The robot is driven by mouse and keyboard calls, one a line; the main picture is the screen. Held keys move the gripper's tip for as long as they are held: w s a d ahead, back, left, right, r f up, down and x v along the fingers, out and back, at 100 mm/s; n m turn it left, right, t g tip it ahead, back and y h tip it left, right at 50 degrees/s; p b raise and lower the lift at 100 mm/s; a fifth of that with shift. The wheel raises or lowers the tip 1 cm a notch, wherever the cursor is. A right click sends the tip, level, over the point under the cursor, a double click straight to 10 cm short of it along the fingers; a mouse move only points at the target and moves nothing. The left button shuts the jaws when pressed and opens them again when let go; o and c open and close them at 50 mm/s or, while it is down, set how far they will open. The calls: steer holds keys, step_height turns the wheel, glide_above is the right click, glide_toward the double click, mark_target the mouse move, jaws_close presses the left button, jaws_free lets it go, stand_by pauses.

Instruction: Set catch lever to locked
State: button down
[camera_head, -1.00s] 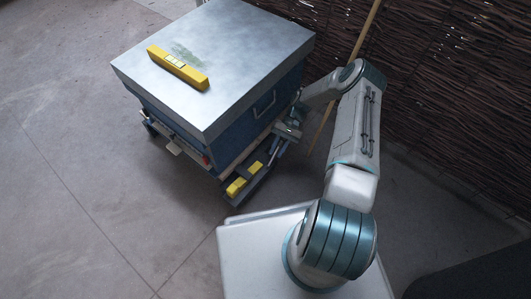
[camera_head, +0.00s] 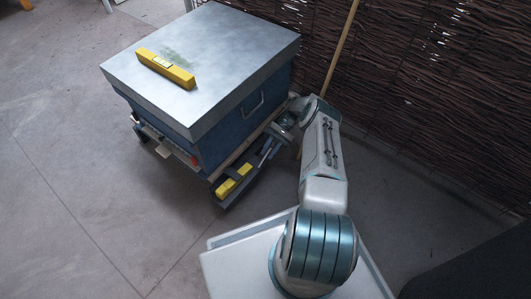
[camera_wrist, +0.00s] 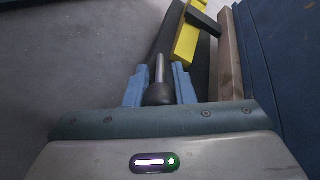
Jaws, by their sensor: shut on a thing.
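The catch lever (camera_wrist: 160,70) is a grey rod with a dark rounded knob, seen between my fingers in the wrist view. My gripper (camera_wrist: 160,91) has blue fingers on both sides of the knob and is shut on the lever. In the head view my gripper (camera_head: 270,146) is low beside the right side of the blue hive box, and the lever is small and partly hidden there. The lever's pivot is not clear to me.
A blue hive (camera_head: 240,125) with a metal lid (camera_head: 215,50) carries a yellow spirit level (camera_head: 165,68). A yellow block (camera_head: 233,182) sits in a dark tray at the hive's base. A wicker fence (camera_head: 430,90) and a wooden pole (camera_head: 341,50) stand behind. Floor at left is clear.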

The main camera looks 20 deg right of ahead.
steer(key=shift+w+d+f, duration=0.1)
stand_by(0.7)
steer(key=c, duration=1.2)
jaws_free()
steer(key=shift+c, duration=0.2)
